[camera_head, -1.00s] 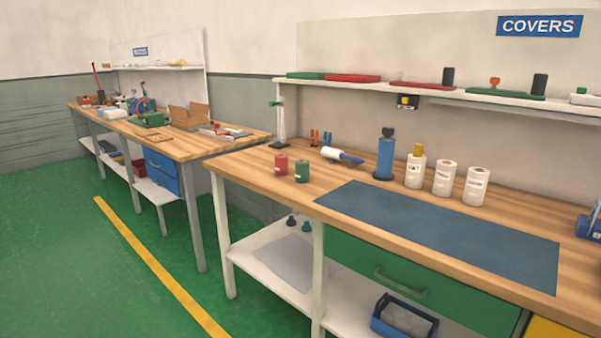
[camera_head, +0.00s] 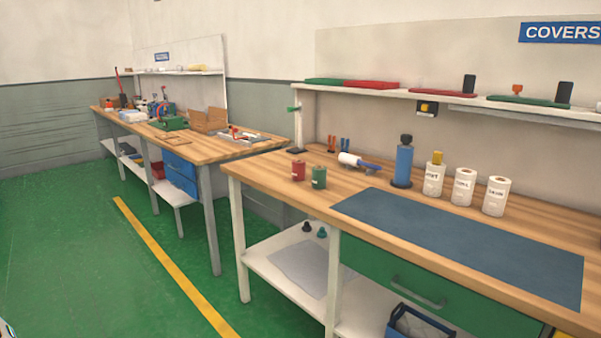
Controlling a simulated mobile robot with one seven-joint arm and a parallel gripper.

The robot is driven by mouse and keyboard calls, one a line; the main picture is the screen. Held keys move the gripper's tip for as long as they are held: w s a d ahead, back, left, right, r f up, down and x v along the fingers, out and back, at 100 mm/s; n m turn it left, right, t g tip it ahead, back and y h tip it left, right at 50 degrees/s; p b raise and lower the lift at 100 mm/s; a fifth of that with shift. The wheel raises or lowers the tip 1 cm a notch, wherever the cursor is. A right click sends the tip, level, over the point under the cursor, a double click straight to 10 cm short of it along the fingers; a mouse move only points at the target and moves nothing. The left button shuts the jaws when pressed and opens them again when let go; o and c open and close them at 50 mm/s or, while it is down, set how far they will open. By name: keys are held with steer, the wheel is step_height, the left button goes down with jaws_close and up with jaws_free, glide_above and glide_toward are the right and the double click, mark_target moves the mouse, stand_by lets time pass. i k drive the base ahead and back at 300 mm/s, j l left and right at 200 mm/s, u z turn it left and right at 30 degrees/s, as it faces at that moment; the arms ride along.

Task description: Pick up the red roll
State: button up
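The red roll (camera_head: 298,170) stands upright near the left end of the wooden workbench (camera_head: 268,175). A green roll (camera_head: 319,177) of about the same size stands just to its right, with a small gap between them. The red roll is fully in view, with nothing in front of it. My gripper is not in view. A small piece of something shows at the bottom left corner, too little to tell what it is.
A white lint roller (camera_head: 350,159) lies behind the rolls. A dark blue mat (camera_head: 455,245) covers the front. A shelf (camera_head: 400,94) runs above. Green floor (camera_head: 80,260) is clear at left.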

mark_target(298, 165)
steer(key=i+j, duration=0.6)
steer(key=i, duration=0.15)
steer(key=i+j+u, duration=0.1)
steer(key=i+j, duration=0.55)
steer(key=i, duration=0.05)
